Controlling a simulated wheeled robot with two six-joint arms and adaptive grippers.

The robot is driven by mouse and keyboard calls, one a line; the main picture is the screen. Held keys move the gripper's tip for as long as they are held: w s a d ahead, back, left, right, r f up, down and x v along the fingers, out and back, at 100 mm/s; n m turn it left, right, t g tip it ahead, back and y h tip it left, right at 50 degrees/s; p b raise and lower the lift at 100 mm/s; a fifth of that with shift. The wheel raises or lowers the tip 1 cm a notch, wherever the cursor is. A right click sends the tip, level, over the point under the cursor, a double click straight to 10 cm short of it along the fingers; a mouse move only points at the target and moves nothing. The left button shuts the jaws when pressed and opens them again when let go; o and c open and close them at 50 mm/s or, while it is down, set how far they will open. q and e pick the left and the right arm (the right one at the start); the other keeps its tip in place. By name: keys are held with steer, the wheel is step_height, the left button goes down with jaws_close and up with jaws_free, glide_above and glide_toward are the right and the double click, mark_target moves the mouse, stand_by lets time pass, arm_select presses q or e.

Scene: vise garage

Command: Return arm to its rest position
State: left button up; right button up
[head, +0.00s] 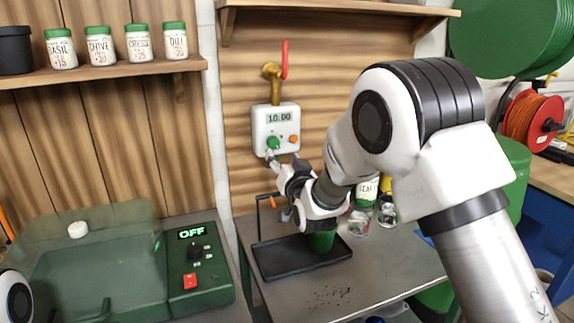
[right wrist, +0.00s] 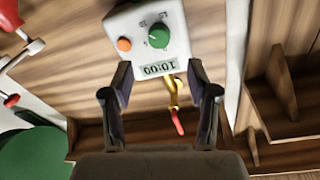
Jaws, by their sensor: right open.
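My right arm reaches in from the right in the head view. Its gripper (head: 270,157) is just below the green dial of a white wall box (head: 262,120) whose display reads 10:00. In the right wrist view the box (right wrist: 150,30) appears upside down, beyond my right fingertips (right wrist: 160,80). The fingers are apart with nothing between them, and the green dial (right wrist: 159,36) looks clear of them. My left gripper is not in view.
A brass valve with a red handle (head: 285,60) is above the box. Below are a black tray (head: 280,265) and a green cup (head: 321,241), partly hidden by my arm. Cans and jars (head: 358,222) stand close to its right. A green machine reading OFF (head: 192,233) is at left. A shelf (head: 110,72) holds jars.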

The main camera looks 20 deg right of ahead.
steer(key=s, duration=0.3)
steer(key=shift+s+f, duration=0.15)
steer(key=shift+s, duration=0.1)
